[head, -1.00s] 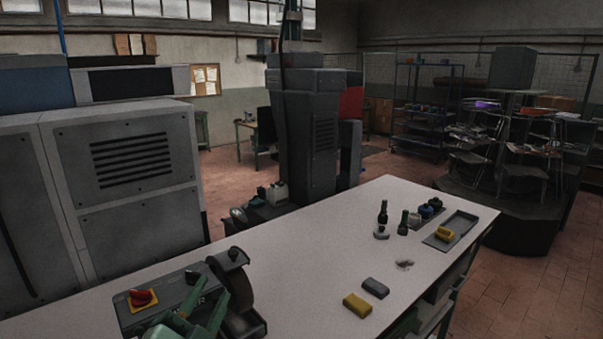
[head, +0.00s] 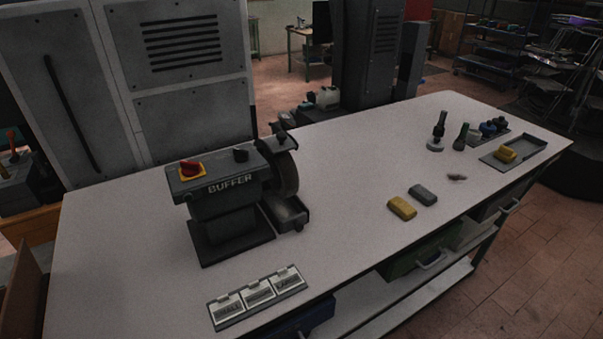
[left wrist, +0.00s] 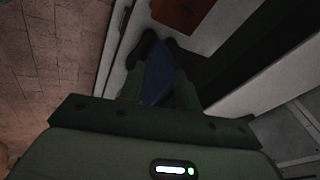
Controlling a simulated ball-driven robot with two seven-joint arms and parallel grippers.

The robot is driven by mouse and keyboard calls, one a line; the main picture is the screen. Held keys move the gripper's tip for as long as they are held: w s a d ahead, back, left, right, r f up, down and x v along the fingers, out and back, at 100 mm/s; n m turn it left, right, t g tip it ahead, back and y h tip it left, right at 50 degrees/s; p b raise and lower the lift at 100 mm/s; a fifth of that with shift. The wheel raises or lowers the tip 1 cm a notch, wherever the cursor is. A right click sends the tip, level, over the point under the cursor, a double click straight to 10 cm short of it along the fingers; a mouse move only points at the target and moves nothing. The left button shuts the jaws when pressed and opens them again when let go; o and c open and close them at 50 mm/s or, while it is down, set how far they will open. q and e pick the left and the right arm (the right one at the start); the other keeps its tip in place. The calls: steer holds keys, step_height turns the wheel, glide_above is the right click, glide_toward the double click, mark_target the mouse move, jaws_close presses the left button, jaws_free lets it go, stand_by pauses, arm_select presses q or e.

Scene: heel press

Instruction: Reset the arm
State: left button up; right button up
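The head view shows neither gripper nor arm. In the left wrist view, my left gripper (left wrist: 160,42) points away from the camera, its two dark fingers a little apart. A dark blue patch (left wrist: 158,82) shows between the fingers; I cannot tell clearly what it is, and I see no sure grip on it. The view is dim, with an orange-brown object (left wrist: 182,12) beyond the fingertips. My right gripper is not in view.
Grey cabinets (head: 185,100) stand behind. The middle of the bench is clear.

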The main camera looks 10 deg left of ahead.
arm_select(q)
steer(key=s+d+f+n+g+h+b, duration=0.1)
steer(key=s+f+b, duration=0.35)
steer(key=f, duration=0.75)
steer(key=s+f+g+b, duration=0.1)
steer(key=s+f+b, duration=0.35)
steer(key=f, duration=0.75)
steer(key=s+f+n+g+h+b, duration=0.1)
steer(key=s+f+n+b, duration=0.1)
steer(key=s+f, duration=0.8)
steer(key=s+b, duration=0.1)
steer(key=s, duration=0.2)
steer(key=shift+s+a+f+g, duration=0.3)
steer(key=shift+s+g, duration=0.1)
